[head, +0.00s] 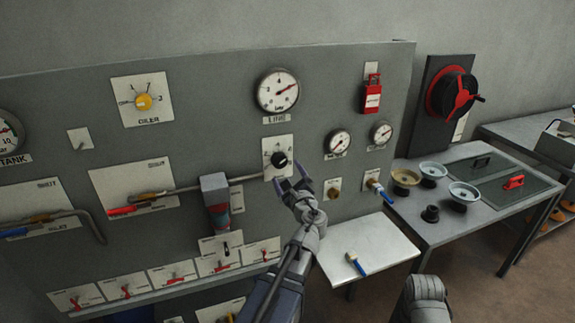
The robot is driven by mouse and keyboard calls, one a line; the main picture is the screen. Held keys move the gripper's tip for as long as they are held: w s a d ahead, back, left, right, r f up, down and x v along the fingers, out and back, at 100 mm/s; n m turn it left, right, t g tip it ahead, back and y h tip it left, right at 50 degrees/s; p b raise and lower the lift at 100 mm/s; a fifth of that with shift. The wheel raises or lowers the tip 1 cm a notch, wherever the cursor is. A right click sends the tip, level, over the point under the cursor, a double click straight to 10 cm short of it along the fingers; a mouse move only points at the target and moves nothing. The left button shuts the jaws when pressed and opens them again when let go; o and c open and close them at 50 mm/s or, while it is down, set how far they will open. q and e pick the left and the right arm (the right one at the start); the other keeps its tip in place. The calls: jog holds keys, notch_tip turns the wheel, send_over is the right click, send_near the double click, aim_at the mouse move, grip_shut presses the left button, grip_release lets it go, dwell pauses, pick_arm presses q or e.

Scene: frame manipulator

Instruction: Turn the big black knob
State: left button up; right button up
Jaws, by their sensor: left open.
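A round black knob (279,159) sits on a white plate (270,144) on the grey panel, below the large LINE gauge. Its pointer mark is too small to read. My left gripper (290,177) is open and empty. In the picture its fingertips are just below and to the right of the knob, one finger overlapping the lower part of the plate. The fingers are not around the knob; whether a tip touches the plate I cannot tell. My right gripper is not in view; only a part of my right arm shows at the bottom right.
A white shelf (368,255) holds a blue-handled brush (355,264).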

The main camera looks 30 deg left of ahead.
aim_at(280, 163)
pick_arm(q)
jog(key=x, duration=0.6)
jog(key=shift+w+a+f, duration=0.1)
jog(key=c, duration=1.4)
jog(key=shift+o, duration=0.2)
jog(key=shift+n, duration=0.3)
jog(key=n+b, duration=0.1)
jog(key=n, duration=0.4)
jog(key=shift+f+n, duration=0.1)
jog(key=shift+n, duration=0.2)
jog(key=n, duration=0.5)
jog(key=shift+n+y, duration=0.4)
